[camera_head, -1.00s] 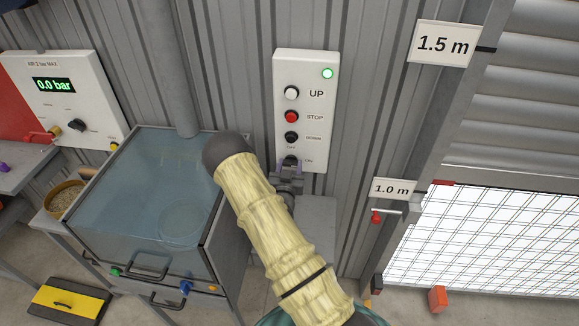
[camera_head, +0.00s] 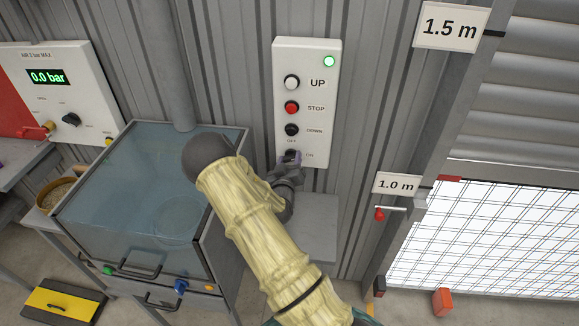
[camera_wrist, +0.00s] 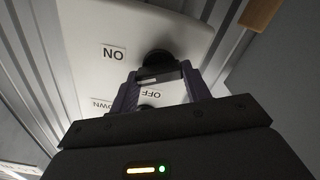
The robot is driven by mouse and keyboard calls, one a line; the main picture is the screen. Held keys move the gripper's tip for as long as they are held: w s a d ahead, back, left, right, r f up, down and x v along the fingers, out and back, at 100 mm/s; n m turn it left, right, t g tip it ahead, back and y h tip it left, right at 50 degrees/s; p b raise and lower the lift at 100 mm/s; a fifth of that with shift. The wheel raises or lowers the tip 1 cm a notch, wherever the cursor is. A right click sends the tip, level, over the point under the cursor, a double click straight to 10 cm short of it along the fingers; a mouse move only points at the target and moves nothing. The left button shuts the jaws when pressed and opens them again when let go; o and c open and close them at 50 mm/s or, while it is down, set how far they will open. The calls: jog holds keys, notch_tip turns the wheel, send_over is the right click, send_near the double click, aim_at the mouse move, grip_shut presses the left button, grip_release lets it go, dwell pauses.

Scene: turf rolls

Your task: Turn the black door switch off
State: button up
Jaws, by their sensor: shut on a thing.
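The black door switch (camera_head: 291,154) is a round knob at the bottom of the white control panel (camera_head: 284,98), between the OFF and ON labels. My gripper (camera_head: 288,163) reaches it from below and is shut on it. In the wrist view the two purple-grey fingers (camera_wrist: 161,80) stand on either side of the black knob (camera_wrist: 158,60), and the OFF and ON labels show upside down near it. The panel's green lamp (camera_head: 328,61) is lit.
White UP, red STOP (camera_head: 292,107) and black DOWN buttons sit above the switch. A transparent-topped tank (camera_head: 140,180) stands left of my arm. A roller door (camera_head: 530,130) with a mesh opening is at right, beside a red-handled lever (camera_head: 380,214).

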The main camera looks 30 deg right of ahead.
jog(key=n+b, duration=0.1)
jog(key=n, duration=0.2)
jog(key=n+b, duration=0.2)
jog(key=n, duration=0.1)
jog(key=shift+a+f+b, duration=0.15)
jog(key=shift+f+b, duration=0.05)
jog(key=shift+b, duration=0.1)
jog(key=n+b, duration=0.2)
jog(key=n, duration=0.4)
jog(key=shift+w, duration=0.1)
jog(key=shift+n, duration=0.3)
jog(key=o, duration=1)
jog(key=shift+s+a, duration=0.3)
jog(key=shift+s, duration=0.15)
jog(key=p+v, duration=0.2)
jog(key=v, duration=1.2)
jog(key=shift+a+r, duration=0.25)
jog(key=shift+r, duration=0.05)
